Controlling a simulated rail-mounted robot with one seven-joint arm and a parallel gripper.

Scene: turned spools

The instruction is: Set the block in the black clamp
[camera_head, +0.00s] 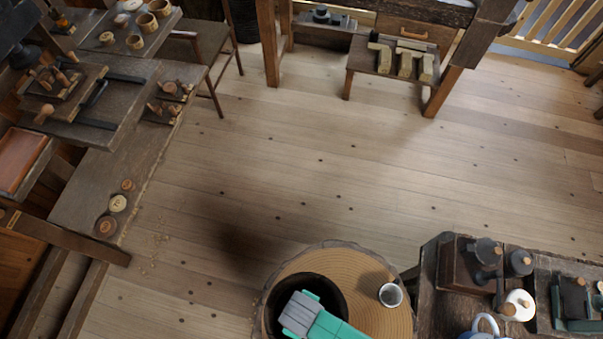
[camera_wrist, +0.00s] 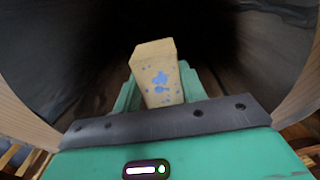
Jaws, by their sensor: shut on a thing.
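The block (camera_wrist: 155,65) is pale wood with blue spots. In the wrist view it sits between the two green fingers of my gripper (camera_wrist: 158,92), which is shut on it. In the head view my green and grey gripper (camera_head: 303,312) is over a dark round opening (camera_head: 277,297) on a round wooden top. The fingertips and the block are hidden there. Dark curved walls surround the block in the wrist view. I cannot tell for certain which black thing is the clamp; black bars (camera_head: 97,93) lie on the left bench, and a dark device (camera_head: 572,300) stands on the right bench.
A grey cup (camera_head: 390,294) stands on the round wooden top (camera_head: 340,262), right of my gripper. A cluttered bench (camera_head: 430,290) stands at the lower right. Round wooden pieces (camera_head: 118,203) lie on the left bench. The middle floor (camera_head: 300,160) is clear.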

